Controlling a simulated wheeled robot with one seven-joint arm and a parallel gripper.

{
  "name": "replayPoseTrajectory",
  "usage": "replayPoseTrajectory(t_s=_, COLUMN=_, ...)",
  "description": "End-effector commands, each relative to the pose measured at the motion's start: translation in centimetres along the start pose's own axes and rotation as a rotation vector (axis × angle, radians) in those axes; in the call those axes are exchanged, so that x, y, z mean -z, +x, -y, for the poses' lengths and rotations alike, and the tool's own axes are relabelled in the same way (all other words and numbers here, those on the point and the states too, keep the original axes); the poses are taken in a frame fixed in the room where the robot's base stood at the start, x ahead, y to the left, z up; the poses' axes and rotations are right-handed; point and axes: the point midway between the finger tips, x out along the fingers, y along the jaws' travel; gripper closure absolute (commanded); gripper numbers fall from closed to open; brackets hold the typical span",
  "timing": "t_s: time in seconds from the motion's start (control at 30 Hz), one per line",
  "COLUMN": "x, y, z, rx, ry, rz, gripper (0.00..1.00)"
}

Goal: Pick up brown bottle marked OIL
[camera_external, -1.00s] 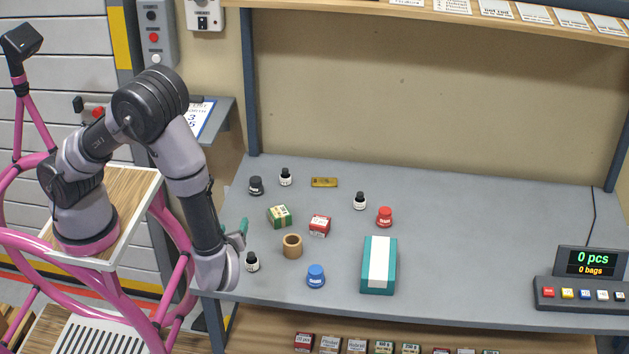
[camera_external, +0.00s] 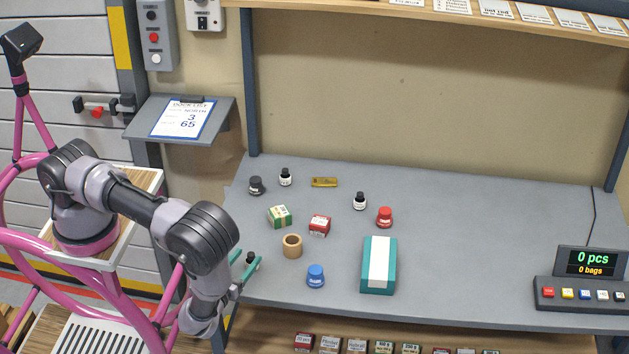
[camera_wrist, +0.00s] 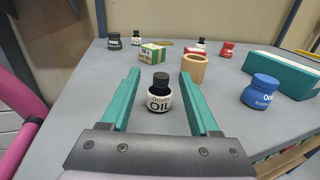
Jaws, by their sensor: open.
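The small bottle marked OIL (camera_wrist: 159,102) stands upright on the grey table, with a black cap and a white label. Its glass looks dark; I cannot make out brown clearly. My gripper (camera_external: 247,261) is open and low over the table's near left edge, with green fingers. In the wrist view the bottle stands between the two fingers, with a gap on each side. In the external view only its black cap (camera_external: 250,256) shows clearly between the fingers; the rest is mostly hidden.
A tan ring (camera_external: 292,251) stands close to the right of the bottle, near the right finger. Table's right half is mostly clear.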

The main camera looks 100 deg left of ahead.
Motion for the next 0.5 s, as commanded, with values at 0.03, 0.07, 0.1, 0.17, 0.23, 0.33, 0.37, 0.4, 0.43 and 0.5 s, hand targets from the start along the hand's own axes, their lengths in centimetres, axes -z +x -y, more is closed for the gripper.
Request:
replayPoseTrajectory(t_s=0.03, x=0.0, y=0.5, z=-0.1, rx=-0.001, ry=0.000, rz=0.000, gripper=0.38)
replayPoseTrajectory(t_s=0.07, x=0.0, y=0.6, z=0.0, rx=-0.001, ry=0.000, rz=0.000, gripper=0.38)
replayPoseTrajectory(t_s=0.1, x=0.0, y=0.8, z=0.0, rx=-0.001, ry=0.000, rz=0.000, gripper=0.38)
replayPoseTrajectory(t_s=0.17, x=0.1, y=1.3, z=0.0, rx=-0.002, ry=0.000, rz=0.000, gripper=0.38)
replayPoseTrajectory(t_s=0.23, x=0.2, y=2.3, z=0.0, rx=-0.004, ry=0.000, rz=0.000, gripper=0.38)
replayPoseTrajectory(t_s=0.33, x=0.4, y=3.9, z=0.1, rx=-0.005, ry=0.000, rz=0.000, gripper=0.38)
replayPoseTrajectory(t_s=0.37, x=0.4, y=4.3, z=0.1, rx=-0.005, ry=0.000, rz=0.000, gripper=0.38)
replayPoseTrajectory(t_s=0.4, x=0.4, y=4.9, z=0.1, rx=-0.004, ry=0.000, rz=0.000, gripper=0.38)
replayPoseTrajectory(t_s=0.43, x=0.4, y=5.2, z=0.1, rx=-0.004, ry=0.000, rz=0.000, gripper=0.38)
replayPoseTrajectory(t_s=0.5, x=0.4, y=5.7, z=0.2, rx=-0.002, ry=0.000, rz=-0.001, gripper=0.38)
